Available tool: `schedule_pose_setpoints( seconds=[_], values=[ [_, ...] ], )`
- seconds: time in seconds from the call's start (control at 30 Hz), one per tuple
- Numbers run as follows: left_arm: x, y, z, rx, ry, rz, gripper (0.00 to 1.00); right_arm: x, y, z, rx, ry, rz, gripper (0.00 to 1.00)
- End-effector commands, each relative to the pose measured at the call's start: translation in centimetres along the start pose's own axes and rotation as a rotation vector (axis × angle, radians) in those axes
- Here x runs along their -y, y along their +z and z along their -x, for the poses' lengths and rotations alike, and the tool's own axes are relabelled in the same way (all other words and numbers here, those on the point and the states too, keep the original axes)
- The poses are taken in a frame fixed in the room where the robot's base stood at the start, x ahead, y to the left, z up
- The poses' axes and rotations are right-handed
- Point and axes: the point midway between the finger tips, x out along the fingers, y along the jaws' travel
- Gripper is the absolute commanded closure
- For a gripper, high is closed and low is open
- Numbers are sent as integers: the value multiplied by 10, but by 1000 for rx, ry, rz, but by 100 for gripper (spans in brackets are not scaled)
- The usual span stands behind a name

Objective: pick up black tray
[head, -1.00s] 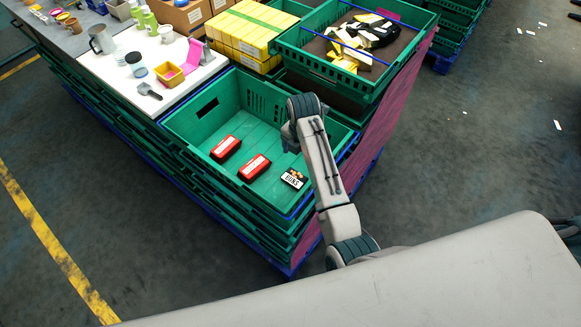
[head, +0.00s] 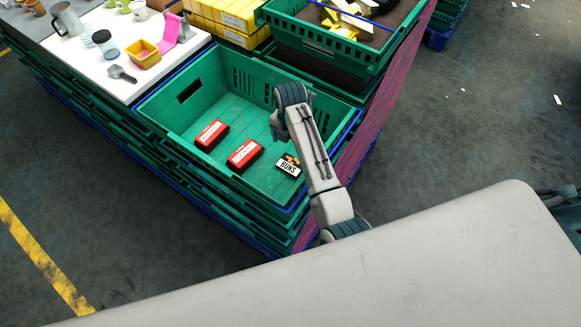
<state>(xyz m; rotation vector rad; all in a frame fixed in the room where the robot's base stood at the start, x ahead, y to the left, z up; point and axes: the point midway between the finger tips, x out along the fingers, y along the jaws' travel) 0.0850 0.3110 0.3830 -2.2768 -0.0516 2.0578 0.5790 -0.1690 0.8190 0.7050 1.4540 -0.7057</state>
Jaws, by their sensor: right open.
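A small black tray (head: 289,165) with a white label reading BUNS and brown-orange contents lies in the right front part of the open green crate (head: 150,118). My right arm reaches over the crate from the lower right. Its gripper end (head: 278,130) points down inside the crate's outline, above and slightly left of the black tray in the picture. It is apart from the tray and looks empty; its fingers are mostly hidden by the arm. My left gripper is out of view.
Two red packs (head: 211,134) (head: 244,154) lie left of the black tray. A higher green crate (head: 330,38) stands behind, holding light and dark items. A white table (head: 150,85) with cups and utensils is at left. Yellow boxes (head: 222,22) stand behind the crate.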

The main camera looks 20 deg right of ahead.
Motion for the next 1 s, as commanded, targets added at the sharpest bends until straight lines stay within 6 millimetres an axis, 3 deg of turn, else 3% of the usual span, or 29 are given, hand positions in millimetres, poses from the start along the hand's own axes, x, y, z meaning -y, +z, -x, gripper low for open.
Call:
schedule_pose_setpoints(
  seconds=[0.13,0.47,0.7,1.0],
  values=[
    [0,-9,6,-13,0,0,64,1,-1,-23,-3,-4,1,12],
    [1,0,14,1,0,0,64,2,-3,-53,-1,-3,0,12],
    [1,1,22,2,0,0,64,5,-5,-89,0,-2,-1,12],
    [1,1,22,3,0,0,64,4,-5,-96,1,0,-1,12]
  ],
)
